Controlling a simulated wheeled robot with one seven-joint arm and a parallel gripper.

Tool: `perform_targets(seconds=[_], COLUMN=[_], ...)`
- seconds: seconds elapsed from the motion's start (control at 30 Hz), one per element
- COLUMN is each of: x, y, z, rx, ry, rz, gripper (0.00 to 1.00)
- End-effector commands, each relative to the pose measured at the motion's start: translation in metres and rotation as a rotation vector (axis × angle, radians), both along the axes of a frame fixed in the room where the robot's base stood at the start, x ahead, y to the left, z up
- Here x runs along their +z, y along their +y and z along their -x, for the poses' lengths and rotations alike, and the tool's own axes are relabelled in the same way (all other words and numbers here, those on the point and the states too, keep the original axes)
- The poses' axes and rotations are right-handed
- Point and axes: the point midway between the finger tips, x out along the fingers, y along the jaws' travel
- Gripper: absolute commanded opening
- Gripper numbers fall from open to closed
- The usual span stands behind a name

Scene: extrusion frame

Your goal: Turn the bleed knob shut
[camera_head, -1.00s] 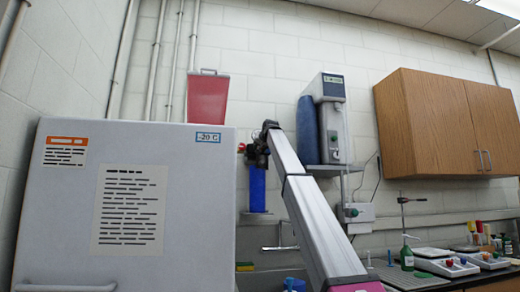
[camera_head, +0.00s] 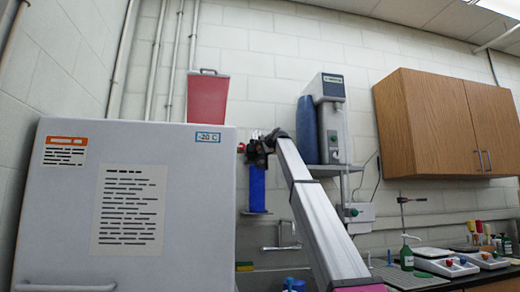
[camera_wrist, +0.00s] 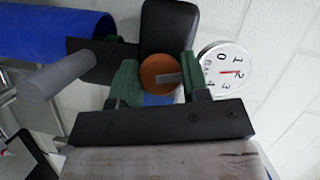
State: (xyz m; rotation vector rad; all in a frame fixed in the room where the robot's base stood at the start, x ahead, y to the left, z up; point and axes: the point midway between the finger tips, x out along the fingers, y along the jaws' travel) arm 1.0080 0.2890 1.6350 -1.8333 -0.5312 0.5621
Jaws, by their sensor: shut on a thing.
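The bleed knob (camera_wrist: 155,75) is a round orange-brown knob with a grey bar across it, seen in the wrist view. My gripper (camera_wrist: 158,77) has its two green fingers on either side of the knob, shut on it. A white dial gauge (camera_wrist: 226,72) with a red needle sits just right of the right finger. In the head view my gripper (camera_head: 262,146) is at the top of a blue filter cylinder (camera_head: 257,190), and the knob cannot be made out there. The cylinder also shows in the wrist view (camera_wrist: 55,35).
A large white freezer (camera_head: 70,220) stands close to the left of the cylinder. A dispenser unit (camera_head: 332,125) on a shelf and a wooden cabinet (camera_head: 440,120) are on the right. A red bin (camera_head: 207,100) is above the freezer.

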Motion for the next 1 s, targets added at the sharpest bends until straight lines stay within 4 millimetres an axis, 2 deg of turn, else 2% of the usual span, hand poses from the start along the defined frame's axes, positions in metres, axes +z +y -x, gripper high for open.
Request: perform_targets(seconds=[0.4, 1.0], x=[-0.0021, -0.0018], y=[-0.0005, -0.0004], z=[0.0002, 0.0], rx=[0.0, -0.001], ry=[0.074, 0.095], rz=[-0.255, -0.327], gripper=[0.19, 0.19])
